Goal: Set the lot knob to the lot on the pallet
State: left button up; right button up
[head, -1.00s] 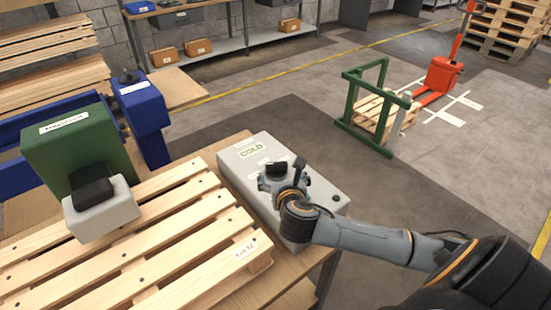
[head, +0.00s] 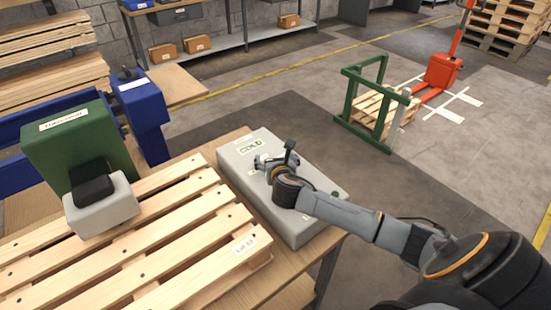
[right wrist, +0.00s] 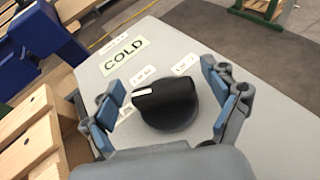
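The grey control box (head: 300,222) has a "COLD" plate and stands beside the pallet (head: 180,235). The pallet carries a white tag (head: 245,243) that starts with "Lot"; its number is too small to read surely. In the right wrist view the black lot knob (right wrist: 168,103) has a white pointer mark at its left end, with small white labels around it. Their text is blurred. My right gripper (head: 274,162) is over the box, and in the wrist view its blue-padded fingers (right wrist: 167,98) stand open on either side of the knob with gaps. My left gripper is out of view.
A green machine (head: 80,142) with a grey and black head stands over the pallet's left part. A blue post (head: 146,110) is behind it.

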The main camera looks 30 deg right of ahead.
jog(key=c, duration=1)
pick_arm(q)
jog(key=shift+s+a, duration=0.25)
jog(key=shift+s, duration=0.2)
pick_arm(e)
jog(key=shift+c, duration=0.2)
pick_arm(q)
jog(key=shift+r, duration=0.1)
pick_arm(e)
jog(key=shift+r, duration=0.1)
